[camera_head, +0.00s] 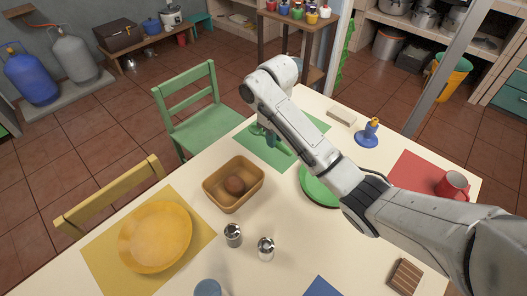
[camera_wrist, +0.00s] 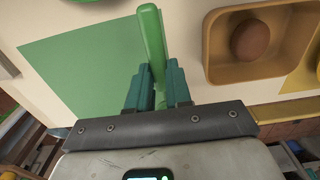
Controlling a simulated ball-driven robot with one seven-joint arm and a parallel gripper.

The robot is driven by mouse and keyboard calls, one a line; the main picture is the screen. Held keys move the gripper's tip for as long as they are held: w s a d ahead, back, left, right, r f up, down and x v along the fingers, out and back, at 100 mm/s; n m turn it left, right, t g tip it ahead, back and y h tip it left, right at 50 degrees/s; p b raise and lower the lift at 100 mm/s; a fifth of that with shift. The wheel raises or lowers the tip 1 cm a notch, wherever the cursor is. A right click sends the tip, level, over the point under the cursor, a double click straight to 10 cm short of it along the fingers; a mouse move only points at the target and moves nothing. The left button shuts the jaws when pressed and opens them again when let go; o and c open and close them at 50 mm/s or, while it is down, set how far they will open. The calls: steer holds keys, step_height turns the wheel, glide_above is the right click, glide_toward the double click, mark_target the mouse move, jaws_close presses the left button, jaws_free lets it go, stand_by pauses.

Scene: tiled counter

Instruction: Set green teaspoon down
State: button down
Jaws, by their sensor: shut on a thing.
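The green teaspoon (camera_wrist: 152,36) is between the two teal fingers of my gripper (camera_wrist: 158,85) in the wrist view, its green shaft pointing away from the gripper. My gripper is shut on it, above the table beside the green placemat (camera_wrist: 75,75). A green plate (camera_head: 316,188) is partly covered by my arm.
A tan basket (camera_head: 222,203) with a brown round item (camera_head: 235,185) stands left of the green plate. Two metal shakers (camera_head: 233,235) stand in front of it. A yellow plate (camera_head: 155,238) is at left. A blue candlestick (camera_head: 367,136) and red mug (camera_head: 453,185) are at right.

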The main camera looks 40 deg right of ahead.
steer(key=b, duration=0.8)
glide_above(264, 151)
steer(key=s, duration=0.1)
steer(key=f, duration=0.5)
steer(key=shift+s+a+f, duration=0.15)
steer(key=shift+s+a, duration=0.05)
steer(key=shift+a, duration=0.2)
steer(key=shift+w+d+f+b, duration=0.25)
steer(key=shift+w+f+b, duration=0.3)
steer(key=shift+w+f, duration=0.25)
steer(key=shift+f, duration=1.45)
steer(key=shift+f, duration=0.1)
steer(key=c, duration=1)
jaws_free()
steer(key=shift+c, duration=0.2)
step_height(264, 151, up, 12)
steer(key=p, duration=0.6)
